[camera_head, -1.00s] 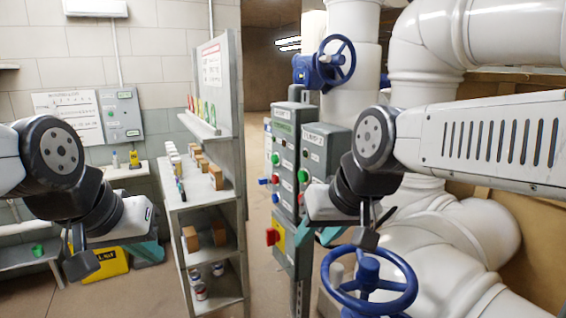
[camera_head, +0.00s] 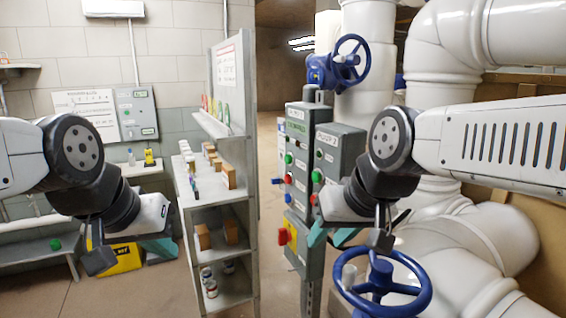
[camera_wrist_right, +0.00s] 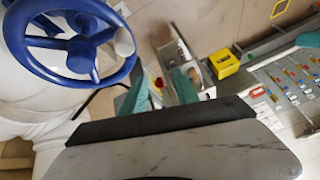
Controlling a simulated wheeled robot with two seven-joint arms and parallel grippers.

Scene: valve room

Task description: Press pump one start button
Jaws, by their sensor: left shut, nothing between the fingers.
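The pump one panel (camera_head: 299,118) is a grey box with a green button (camera_head: 289,159) and other coloured buttons, left of the pump two panel (camera_head: 338,140) in the head view. Its label is too blurred to read surely. My right gripper (camera_head: 330,236) is in front of the lower panel area, below the button rows; its teal fingers look apart and empty. They also show in the right wrist view (camera_wrist_right: 158,88). My left gripper (camera_head: 160,248) is shut and empty at the left, well away from the panels.
A blue handwheel (camera_head: 382,284) stands below my right gripper; another blue valve wheel (camera_head: 350,62) is above the panels. Big white pipes (camera_head: 450,40) fill the right side. A shelf unit (camera_head: 222,215) with small boxes and bottles stands between my left gripper and the panels.

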